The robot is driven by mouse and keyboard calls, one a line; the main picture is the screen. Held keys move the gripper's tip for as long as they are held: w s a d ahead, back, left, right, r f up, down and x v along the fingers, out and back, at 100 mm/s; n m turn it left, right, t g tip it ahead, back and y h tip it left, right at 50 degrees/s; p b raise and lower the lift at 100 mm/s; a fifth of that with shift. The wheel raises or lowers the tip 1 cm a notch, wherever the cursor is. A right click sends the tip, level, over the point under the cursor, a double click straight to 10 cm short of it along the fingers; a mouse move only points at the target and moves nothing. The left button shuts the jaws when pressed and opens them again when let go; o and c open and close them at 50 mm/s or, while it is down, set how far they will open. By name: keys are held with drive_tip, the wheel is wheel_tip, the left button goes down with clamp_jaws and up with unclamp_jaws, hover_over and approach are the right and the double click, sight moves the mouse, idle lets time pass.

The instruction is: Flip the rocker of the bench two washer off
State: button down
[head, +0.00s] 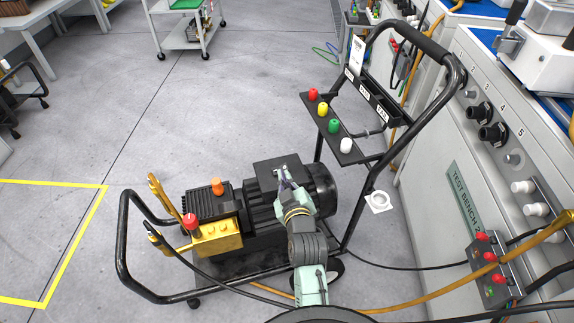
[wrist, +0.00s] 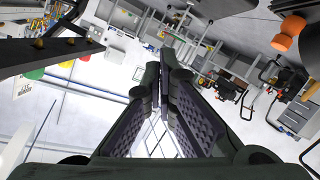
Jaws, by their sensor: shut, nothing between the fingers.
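The washer stands on a black tubular cart (head: 125,240) beside the bench marked TEST BENCH 2 (head: 465,200). It has a black motor (head: 320,185), a dark box (head: 265,170) on top and a brass pump (head: 218,238). My gripper (head: 283,172) is at the box, its fingertips over the box top; I cannot tell whether they touch it. In the wrist view my gripper (wrist: 165,60) has its two fingers together, with nothing between them. I cannot make out the rocker; my fingers may hide it.
An orange knob (head: 217,186) and a red knob (head: 190,221) stand left of the box. A panel with red, yellow, green and white nozzles (head: 322,108) hangs on the cart handle (head: 400,40). Hoses (head: 400,300) run to the bench.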

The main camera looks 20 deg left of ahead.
drive_tip(key=p, duration=0.1)
hover_over(287, 166)
drive_tip(key=s+a, duration=0.1)
drive_tip(key=s, duration=0.2)
drive_tip(key=shift+s+f, duration=0.2)
drive_tip(key=shift+f, duration=0.7)
drive_tip(key=shift+w+d+f, duration=0.15)
drive_tip(key=shift+d+f, duration=0.15)
drive_tip(key=shift+f, duration=0.35)
drive_tip(key=shift+w+d+f, duration=0.1)
drive_tip(key=shift+d+f, duration=0.15)
drive_tip(key=shift+f, duration=0.35)
drive_tip(key=shift+w+d+f, duration=0.2)
drive_tip(key=shift+d+f, duration=0.05)
drive_tip(key=shift+f, duration=0.4)
